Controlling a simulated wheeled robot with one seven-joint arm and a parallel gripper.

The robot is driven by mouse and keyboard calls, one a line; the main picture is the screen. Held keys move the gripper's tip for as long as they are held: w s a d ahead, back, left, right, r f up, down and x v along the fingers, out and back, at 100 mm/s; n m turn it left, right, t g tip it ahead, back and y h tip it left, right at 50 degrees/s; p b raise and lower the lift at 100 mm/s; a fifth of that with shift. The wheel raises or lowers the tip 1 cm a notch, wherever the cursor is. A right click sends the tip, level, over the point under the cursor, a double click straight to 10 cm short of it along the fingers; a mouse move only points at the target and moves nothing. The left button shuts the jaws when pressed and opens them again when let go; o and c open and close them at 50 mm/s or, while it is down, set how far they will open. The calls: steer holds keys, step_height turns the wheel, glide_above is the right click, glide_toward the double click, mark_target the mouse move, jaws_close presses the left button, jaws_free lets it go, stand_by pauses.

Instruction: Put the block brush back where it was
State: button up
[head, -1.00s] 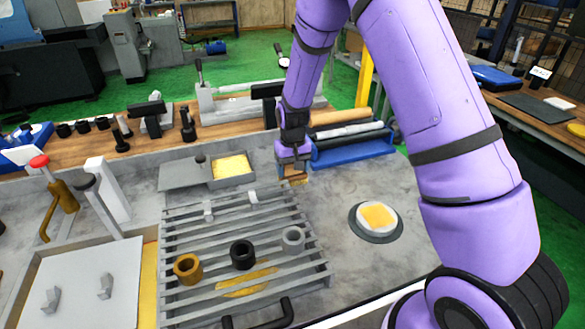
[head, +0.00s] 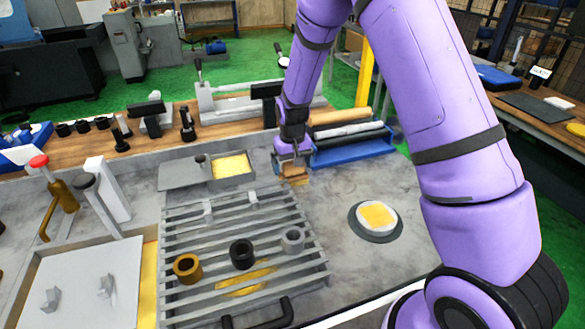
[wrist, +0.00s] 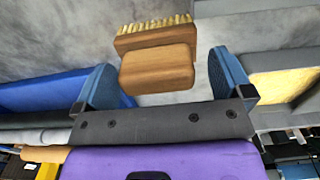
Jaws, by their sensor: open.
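The block brush (wrist: 157,68) has a brown wooden body and a row of pale bristles along its far edge in the wrist view. In the head view, the brush (head: 295,178) is just below my gripper (head: 292,158), on or very near the grey surface beside the slatted rack. My gripper also shows in the wrist view (wrist: 161,68), with its blue-padded fingers apart on either side of the brush. Gaps show between the brush and both fingers. The contact under the brush cannot be seen clearly.
A blue tray (head: 376,153) with rolls lies close to the right of my gripper. A shallow tray with a yellow patch (head: 250,178) is to the left. The slatted rack (head: 215,230) carries several rings and clips. A round pad (head: 376,236) lies on the right.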

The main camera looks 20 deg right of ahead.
step_height(320, 180, up, 10)
steer(key=shift+r, duration=0.1)
steer(key=s+d+r+t, duration=0.1)
steer(key=s+d+r, duration=0.1)
steer(key=s+r, duration=0.65)
steer(key=s+d+r+t, duration=0.2)
steer(key=s+r, duration=0.4)
steer(key=r, duration=0.5)
steer(key=s+d+r+t, duration=0.1)
steer(key=s+r, duration=0.1)
steer(key=s, duration=0.7)
steer(key=s+d+r+t, duration=0.1)
steer(key=s+d+r, duration=0.1)
steer(key=s, duration=0.8)
steer(key=shift+s+r, duration=0.25)
steer(key=shift+s, duration=0.05)
